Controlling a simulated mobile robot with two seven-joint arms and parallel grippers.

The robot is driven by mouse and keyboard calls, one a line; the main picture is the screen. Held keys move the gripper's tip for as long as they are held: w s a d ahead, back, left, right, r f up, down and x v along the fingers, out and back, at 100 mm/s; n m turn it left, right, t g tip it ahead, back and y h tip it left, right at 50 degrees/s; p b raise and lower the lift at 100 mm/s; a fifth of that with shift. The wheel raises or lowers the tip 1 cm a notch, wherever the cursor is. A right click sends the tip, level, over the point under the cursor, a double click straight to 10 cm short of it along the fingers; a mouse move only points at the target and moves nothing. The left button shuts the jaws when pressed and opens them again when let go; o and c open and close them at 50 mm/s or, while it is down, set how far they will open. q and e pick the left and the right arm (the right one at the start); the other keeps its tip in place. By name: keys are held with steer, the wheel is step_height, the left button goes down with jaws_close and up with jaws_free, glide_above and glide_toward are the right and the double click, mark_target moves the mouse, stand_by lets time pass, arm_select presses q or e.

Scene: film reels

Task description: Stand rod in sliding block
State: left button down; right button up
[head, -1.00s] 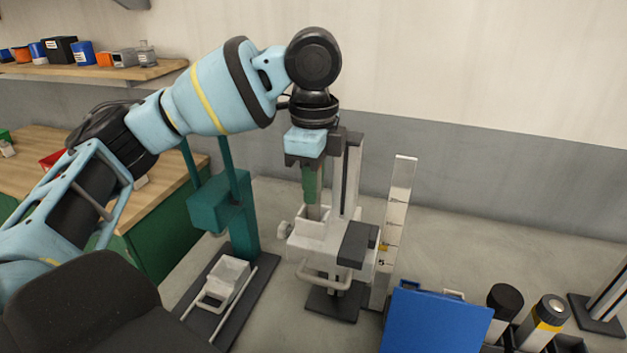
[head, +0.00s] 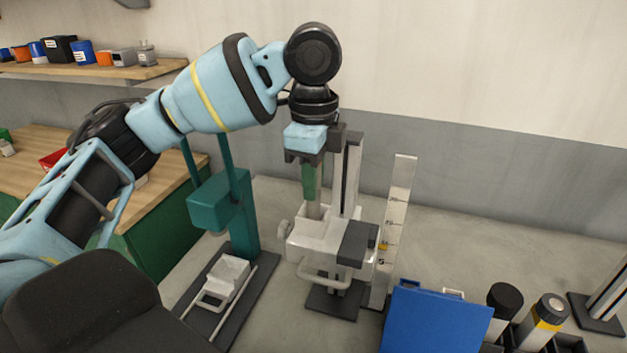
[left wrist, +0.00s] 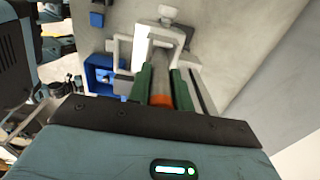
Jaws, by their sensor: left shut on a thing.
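My left gripper (head: 312,198) is shut on the rod (head: 314,211), with its green fingers pointing down. The rod is upright, and its grey lower part shows below the fingers. Its lower end is at the white sliding block (head: 320,236), which sits on a grey upright post; the block's rim hides how deep the end sits. In the left wrist view the rod (left wrist: 160,62), grey with an orange band, lies between the green fingers (left wrist: 160,88) and leads to the white block (left wrist: 124,52). My right gripper is not in view.
A teal stand (head: 222,203) with a white tray (head: 222,285) on its base is close on the left. A marked scale (head: 398,210) stands just right of the post. A blue panel (head: 435,322) and dark-capped cylinders (head: 506,300) are at the front right.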

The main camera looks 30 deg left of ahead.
arm_select(q)
steer(key=shift+r, duration=0.4)
steer(key=shift+f, duration=0.85)
stand_by(0.9)
steer(key=shift+r, duration=0.85)
steer(key=shift+f, duration=0.85)
stand_by(0.9)
steer(key=c, duration=1.5)
jaws_free()
steer(key=shift+c, duration=0.2)
steer(key=shift+r, duration=0.1)
steer(key=shift+r, duration=5.45)
steer(key=shift+f, duration=0.1)
